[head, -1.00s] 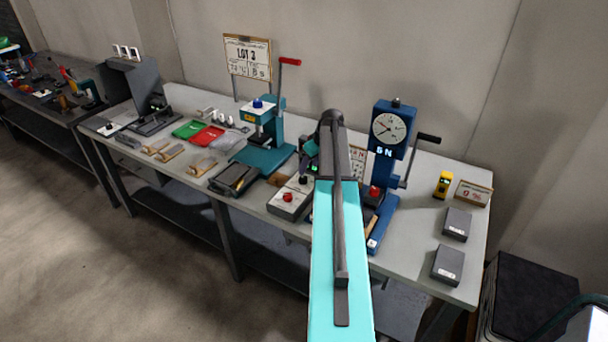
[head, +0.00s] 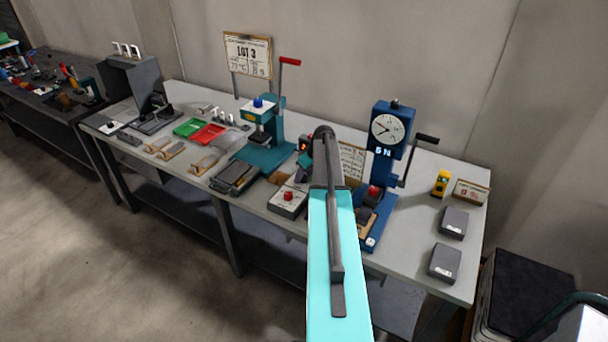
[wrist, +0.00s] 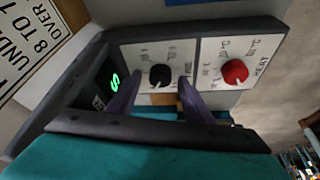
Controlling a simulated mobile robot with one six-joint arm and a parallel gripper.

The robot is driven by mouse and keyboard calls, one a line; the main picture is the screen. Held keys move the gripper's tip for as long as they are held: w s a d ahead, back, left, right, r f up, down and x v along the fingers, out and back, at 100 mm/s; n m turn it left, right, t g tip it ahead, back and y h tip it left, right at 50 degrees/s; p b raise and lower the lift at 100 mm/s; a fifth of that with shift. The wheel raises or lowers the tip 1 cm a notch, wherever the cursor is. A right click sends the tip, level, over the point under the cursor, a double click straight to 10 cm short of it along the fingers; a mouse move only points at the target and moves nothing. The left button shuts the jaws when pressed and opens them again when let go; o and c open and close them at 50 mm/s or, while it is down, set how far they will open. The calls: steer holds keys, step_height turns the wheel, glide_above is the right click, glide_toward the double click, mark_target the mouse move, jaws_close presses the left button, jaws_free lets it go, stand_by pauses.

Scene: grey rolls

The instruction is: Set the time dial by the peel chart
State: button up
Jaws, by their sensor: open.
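In the wrist view a control panel in a dark frame carries a black time dial (wrist: 160,76) with a pale pointer and small marks around it. A red heat knob (wrist: 234,71) is on the panel to its right. A green lit display (wrist: 115,82) is to its left. My gripper (wrist: 160,86) is open, its purple fingers on either side of the black dial; contact cannot be told. Part of a printed chart (wrist: 30,45) shows "UNDER", "8 TO 1" and "OVER". The head view shows a chart (head: 352,158) behind my arm, too small to read.
A blue gauge stand (head: 390,150) reading 6 N is right of my arm. A teal press (head: 265,135) with a red lever is left, below the LOT 3 board (head: 248,55). A grey box with a red button (head: 288,196) and two grey boxes (head: 446,262) are on the bench.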

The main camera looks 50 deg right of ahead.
steer(key=c, duration=1.1)
